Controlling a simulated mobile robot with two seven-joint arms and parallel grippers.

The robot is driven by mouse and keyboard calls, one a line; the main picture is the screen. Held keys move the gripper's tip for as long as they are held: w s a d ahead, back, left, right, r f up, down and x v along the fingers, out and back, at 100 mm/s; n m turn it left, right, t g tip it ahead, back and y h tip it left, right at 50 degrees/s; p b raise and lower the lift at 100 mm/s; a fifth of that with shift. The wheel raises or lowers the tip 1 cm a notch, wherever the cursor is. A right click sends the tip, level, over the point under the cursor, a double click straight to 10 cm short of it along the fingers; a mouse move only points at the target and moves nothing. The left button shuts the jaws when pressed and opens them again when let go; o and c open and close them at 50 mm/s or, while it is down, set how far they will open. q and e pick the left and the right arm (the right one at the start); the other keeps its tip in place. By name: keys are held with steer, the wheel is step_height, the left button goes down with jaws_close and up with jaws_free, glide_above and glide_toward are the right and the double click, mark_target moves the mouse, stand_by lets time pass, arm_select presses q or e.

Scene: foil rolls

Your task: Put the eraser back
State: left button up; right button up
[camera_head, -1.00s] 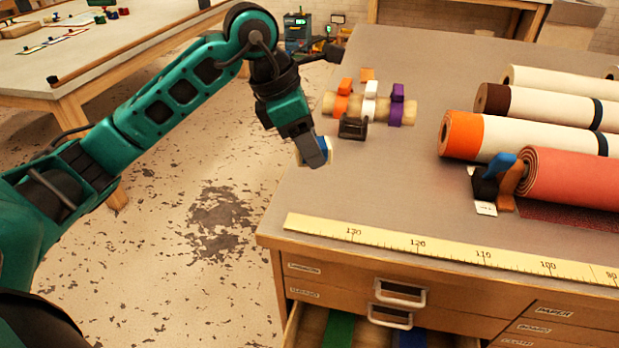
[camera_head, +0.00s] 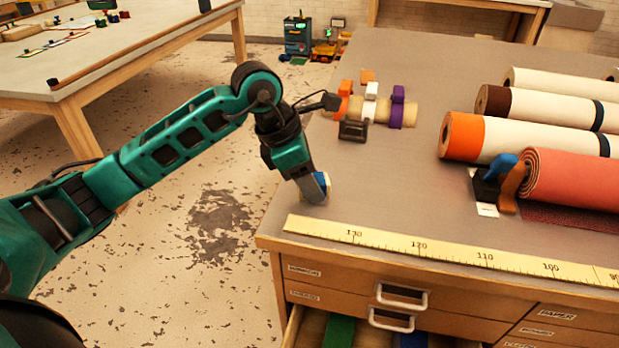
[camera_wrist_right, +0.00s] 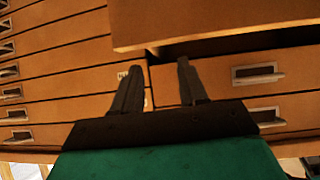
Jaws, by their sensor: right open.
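A small blue and cream block (camera_head: 325,184), which looks like the eraser, is in my left gripper (camera_head: 317,196) near the left edge of the grey tabletop. The left gripper is shut on it and points down; its fingers partly hide the block. Whether the block touches the tabletop is hard to tell. My right gripper (camera_wrist_right: 158,85) shows only in the right wrist view. It is open and empty, with its two dark fingers apart in front of wooden drawer fronts. An open drawer (camera_head: 293,325) below the tabletop holds a green item (camera_head: 340,331) and a blue item.
A yellow ruler (camera_head: 450,251) lies along the tabletop's front edge. A roll with orange, white and purple clips (camera_head: 397,106) lies behind my left gripper. Several large rolls (camera_head: 520,137) and a dark-and-blue holder (camera_head: 490,184) occupy the right. The tabletop's middle is clear.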

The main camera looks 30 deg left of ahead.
arm_select(q)
steer(key=o, duration=0.4)
steer(key=v, duration=1.2)
steer(key=shift+r+p, duration=0.2)
steer(key=shift+p, duration=0.15)
